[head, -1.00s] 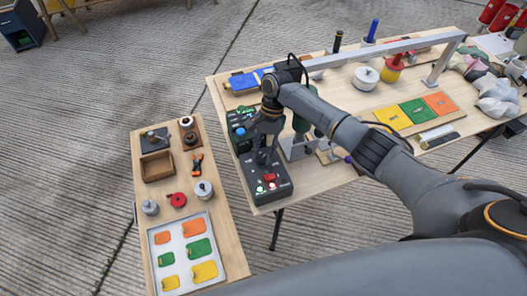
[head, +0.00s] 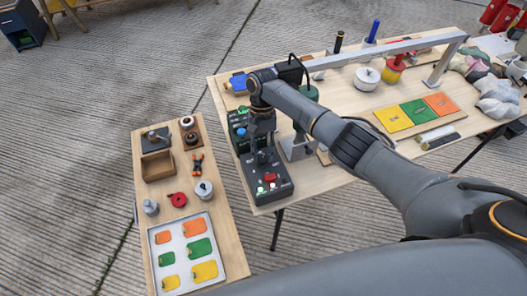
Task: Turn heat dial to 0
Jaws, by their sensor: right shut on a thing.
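A dark control box (head: 281,192) sits at the near left corner of the large table. It carries a red switch (head: 270,178) and small lit buttons, one of them green (head: 261,190). My right gripper (head: 264,158) points down at the far part of this box and is shut on a dial there. The gripper hides the dial, so its setting cannot be read. Behind it stands a second dark box (head: 236,119) with a blue knob (head: 241,132) and a green display. My left gripper is not in view.
A metal stand (head: 297,150) is close to the right of my gripper. A metal beam (head: 385,48) spans the table behind my arm. Colored panels (head: 418,112) lie farther right. A low side table (head: 224,240) with a tray of colored tags stands at left.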

